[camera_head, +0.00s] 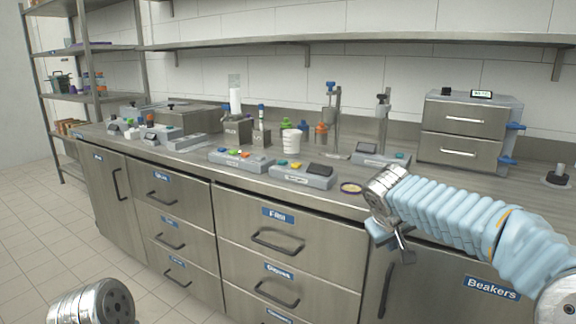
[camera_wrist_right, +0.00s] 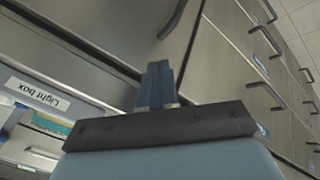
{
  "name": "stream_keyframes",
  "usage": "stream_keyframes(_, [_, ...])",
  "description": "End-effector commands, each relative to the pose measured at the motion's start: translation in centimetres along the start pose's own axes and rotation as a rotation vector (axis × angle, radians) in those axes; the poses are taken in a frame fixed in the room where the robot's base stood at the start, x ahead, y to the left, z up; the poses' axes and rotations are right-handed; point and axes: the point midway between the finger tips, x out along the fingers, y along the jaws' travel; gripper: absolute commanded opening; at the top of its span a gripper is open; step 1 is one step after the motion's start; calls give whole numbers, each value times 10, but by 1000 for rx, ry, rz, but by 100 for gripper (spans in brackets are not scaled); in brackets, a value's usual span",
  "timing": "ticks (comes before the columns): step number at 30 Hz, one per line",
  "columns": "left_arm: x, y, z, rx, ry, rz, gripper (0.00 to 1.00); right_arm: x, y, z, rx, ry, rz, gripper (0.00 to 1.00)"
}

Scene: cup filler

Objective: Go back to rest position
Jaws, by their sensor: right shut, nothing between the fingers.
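My right arm, in a pale blue ribbed sleeve, reaches in from the right in the head view. My right gripper (camera_head: 404,254) hangs at its end, in front of the counter's front edge and the cabinet fronts. Its fingers are shut and hold nothing. In the right wrist view the closed dark blue fingers (camera_wrist_right: 160,82) point towards the steel cabinet fronts. Only a round metal part of my left arm shows at the bottom left of the head view; the left gripper is out of view.
The steel counter (camera_head: 335,196) carries a white cup (camera_head: 291,138), control boxes (camera_head: 303,176) and a two-drawer unit (camera_head: 465,126). A small yellow-rimmed dish (camera_head: 351,188) lies near the front edge, close to my right wrist. Drawer handles (camera_head: 278,243) stick out below. The floor at left is clear.

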Motion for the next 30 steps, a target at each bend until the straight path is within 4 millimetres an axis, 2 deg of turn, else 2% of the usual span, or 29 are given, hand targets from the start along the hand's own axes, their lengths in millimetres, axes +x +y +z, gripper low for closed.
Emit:
stream_keyframes(1, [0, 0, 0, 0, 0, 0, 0, 26, -22, 7, -28, -19, -50, 0])
stream_keyframes(5, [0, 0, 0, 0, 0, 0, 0, 96, -95, 38, -78, -59, -231, 0])
stream_keyframes(6, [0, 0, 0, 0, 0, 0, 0, 117, -120, 53, -81, -75, -295, 0])
stream_keyframes(8, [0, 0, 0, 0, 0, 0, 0, 146, -157, 79, -72, -100, -391, 0])
stream_keyframes(9, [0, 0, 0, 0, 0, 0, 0, 163, -182, 99, -55, -118, -453, 0])
stream_keyframes(11, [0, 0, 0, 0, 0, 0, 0, 185, -217, 132, -17, -148, -541, 0])
stream_keyframes(12, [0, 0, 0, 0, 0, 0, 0, 198, -239, 157, 21, -170, -596, 0])
stream_keyframes(16, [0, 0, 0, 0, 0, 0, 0, 222, -299, 243, 186, -250, -719, 0])
stream_keyframes(18, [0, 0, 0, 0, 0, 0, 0, 227, -320, 285, 282, -291, -742, 0])
stream_keyframes(21, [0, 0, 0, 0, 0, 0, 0, 226, -336, 333, 388, -340, -735, 0])
stream_keyframes(23, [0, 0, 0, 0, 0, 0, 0, 225, -340, 353, 430, -359, -723, 0])
stream_keyframes(30, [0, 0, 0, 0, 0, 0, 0, 224, -341, 355, 436, -362, -721, 0])
